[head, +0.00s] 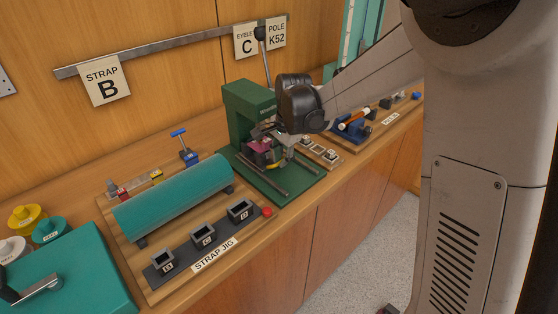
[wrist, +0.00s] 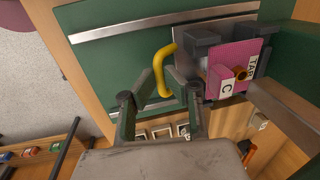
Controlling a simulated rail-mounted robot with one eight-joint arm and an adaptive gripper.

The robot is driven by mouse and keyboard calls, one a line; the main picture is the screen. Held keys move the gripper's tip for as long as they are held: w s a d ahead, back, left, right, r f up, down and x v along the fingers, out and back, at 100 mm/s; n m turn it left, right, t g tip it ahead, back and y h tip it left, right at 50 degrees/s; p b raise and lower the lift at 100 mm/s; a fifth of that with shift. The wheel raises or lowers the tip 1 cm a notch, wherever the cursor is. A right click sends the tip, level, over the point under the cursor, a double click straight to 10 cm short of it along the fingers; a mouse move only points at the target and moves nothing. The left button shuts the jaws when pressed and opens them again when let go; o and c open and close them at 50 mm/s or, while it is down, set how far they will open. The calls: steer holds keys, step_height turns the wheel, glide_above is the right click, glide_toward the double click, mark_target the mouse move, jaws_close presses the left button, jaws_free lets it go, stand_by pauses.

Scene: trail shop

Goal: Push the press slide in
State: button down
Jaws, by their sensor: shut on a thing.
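The green press (head: 243,105) stands on the bench with two metal rails on its green base plate. Its slide carries a pink piece (wrist: 225,72) with a brass eyelet and a white tag marked C; the piece also shows in the head view (head: 259,146). The yellow handle (wrist: 163,70) curves out from the front of the slide. My gripper (wrist: 166,88) has its fingers on either side of this handle and is shut on it. In the head view, my arm partly hides the press, and the exact finger contact is hard to see.
A strap jig with a teal roll (head: 175,195) and a red knob (head: 267,211) stands left of the press. Small trays (head: 318,149) and a board with a blue tool (head: 352,131) lie to the right. The press lever (head: 265,60) rises behind.

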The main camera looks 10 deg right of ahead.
steer(key=c, duration=1.8)
jaws_free()
steer(key=shift+w+a, duration=0.15)
steer(key=shift+w, duration=0.15)
steer(key=shift+s, duration=0.1)
steer(key=r, duration=0.4)
steer(key=s+d+r, duration=0.1)
steer(key=r, duration=0.7)
steer(key=shift+s+d, duration=0.15)
steer(key=shift+s, duration=0.2)
steer(key=s+d+r+n+t, duration=0.2)
steer(key=s+n, duration=0.1)
steer(key=s, duration=0.5)
steer(key=s+d+r+n+t, duration=0.1)
steer(key=s+d+r+n, duration=0.15)
steer(key=s, duration=0.45)
steer(key=s+d+f+n+t, duration=0.1)
steer(key=s, duration=0.3)
steer(key=s+d+f+n, duration=0.1)
steer(key=s+f+n, duration=0.1)
steer(key=s, duration=0.2)
steer(key=s+d+f+n+t+h, duration=0.1)
steer(key=s+n, duration=0.1)
steer(key=s, duration=0.2)
steer(key=shift+s+d+f+t, duration=0.15)
steer(key=shift+s+d+t, duration=0.05)
steer(key=shift+t, duration=0.1)
